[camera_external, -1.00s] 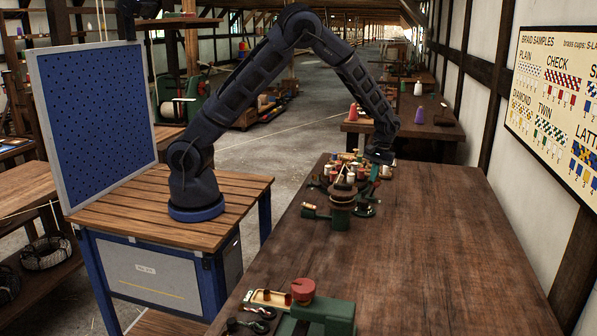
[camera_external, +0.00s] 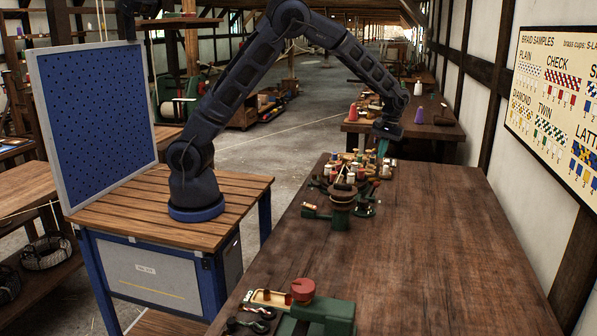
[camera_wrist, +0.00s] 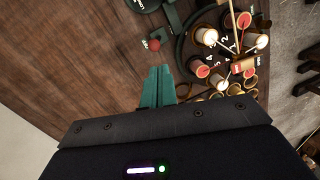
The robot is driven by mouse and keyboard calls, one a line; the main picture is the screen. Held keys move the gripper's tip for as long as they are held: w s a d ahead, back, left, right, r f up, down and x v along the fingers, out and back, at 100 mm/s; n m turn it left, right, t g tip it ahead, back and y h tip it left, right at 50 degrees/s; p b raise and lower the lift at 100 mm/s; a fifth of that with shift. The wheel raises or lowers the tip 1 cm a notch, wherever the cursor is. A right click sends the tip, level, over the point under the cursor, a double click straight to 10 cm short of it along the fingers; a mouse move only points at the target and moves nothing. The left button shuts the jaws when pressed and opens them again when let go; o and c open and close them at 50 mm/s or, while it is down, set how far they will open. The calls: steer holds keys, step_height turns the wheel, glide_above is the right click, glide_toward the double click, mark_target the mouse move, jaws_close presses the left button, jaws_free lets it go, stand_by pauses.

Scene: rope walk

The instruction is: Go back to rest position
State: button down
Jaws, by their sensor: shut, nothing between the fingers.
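A green machine with a red knob (camera_external: 303,289) stands at the near end of the bench. The bench's right side is clear. A further table (camera_external: 440,128) holds a purple cone (camera_external: 419,115). A braid sample board (camera_external: 560,110) hangs on the right wall.

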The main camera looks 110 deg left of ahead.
steer(key=s+d+r+m+t, duration=0.2)
steer(key=s+d+r+m, duration=0.2)
steer(key=s+d+r, duration=0.45)
steer(key=s+d+r+m+t, duration=0.1)
steer(key=s+d+r+m, duration=0.4)
steer(key=d+r, duration=0.65)
steer(key=s+d+m+t, duration=0.1)
steer(key=s+d, duration=0.3)
steer(key=s, duration=0.4)
steer(key=s+d+r+m+t, duration=0.1)
steer(key=s+d+m, duration=0.2)
steer(key=s, duration=0.4)
steer(key=s+d+m+t, duration=0.1)
steer(key=s+d+m, duration=0.1)
steer(key=s+d, duration=0.3)
steer(key=s, duration=0.3)
steer(key=shift+s+d+r+y, duration=0.3)
steer(key=shift+d+y, duration=0.1)
